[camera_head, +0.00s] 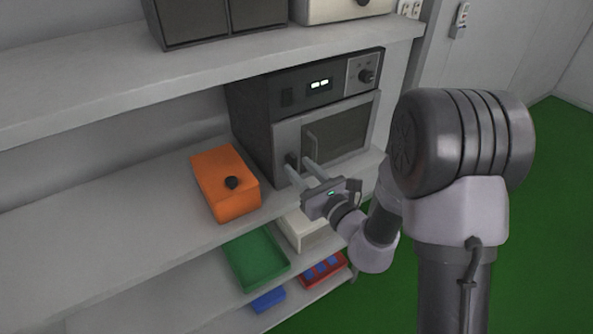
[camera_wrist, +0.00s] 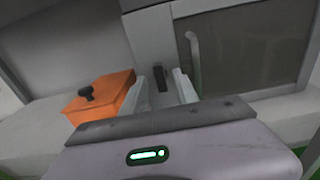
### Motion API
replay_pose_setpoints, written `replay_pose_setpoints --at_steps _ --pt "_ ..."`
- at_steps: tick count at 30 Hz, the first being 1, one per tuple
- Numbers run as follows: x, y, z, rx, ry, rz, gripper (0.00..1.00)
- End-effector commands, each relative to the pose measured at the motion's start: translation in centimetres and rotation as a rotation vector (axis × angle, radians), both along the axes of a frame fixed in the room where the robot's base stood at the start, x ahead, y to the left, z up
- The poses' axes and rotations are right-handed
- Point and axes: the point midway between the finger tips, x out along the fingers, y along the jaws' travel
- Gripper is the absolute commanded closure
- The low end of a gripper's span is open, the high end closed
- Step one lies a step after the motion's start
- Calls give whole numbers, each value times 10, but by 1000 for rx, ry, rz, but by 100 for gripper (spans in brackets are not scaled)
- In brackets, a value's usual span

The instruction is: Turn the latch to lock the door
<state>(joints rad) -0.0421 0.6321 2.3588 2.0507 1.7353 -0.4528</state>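The grey machine's door (camera_head: 340,135) looks closed; it has a window and a pale vertical handle (camera_head: 311,143). The handle also shows in the wrist view (camera_wrist: 194,62). A small dark latch (camera_wrist: 160,77) sits on the front panel left of the handle and looks upright. In the head view the latch (camera_head: 291,160) is partly hidden by my fingers. My gripper (camera_head: 296,169) is in front of the door's lower left. In the wrist view its two pale fingers (camera_wrist: 168,84) are open, with the latch appearing in the gap between them. I cannot tell whether they touch it.
An orange box (camera_head: 226,184) with a black knob stands on the shelf left of the machine. A green tray (camera_head: 256,257), a white bin (camera_head: 303,232), a red tray (camera_head: 340,265) and a blue item (camera_head: 268,300) are below. The upper shelf (camera_head: 240,65) runs above.

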Motion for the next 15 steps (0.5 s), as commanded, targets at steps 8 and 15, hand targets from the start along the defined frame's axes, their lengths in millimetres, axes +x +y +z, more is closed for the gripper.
replay_pose_setpoints --at_steps 8,15 --pt "20 13 0 0 0 0 64" --pt "20 13 0 -1 1 -1 70"
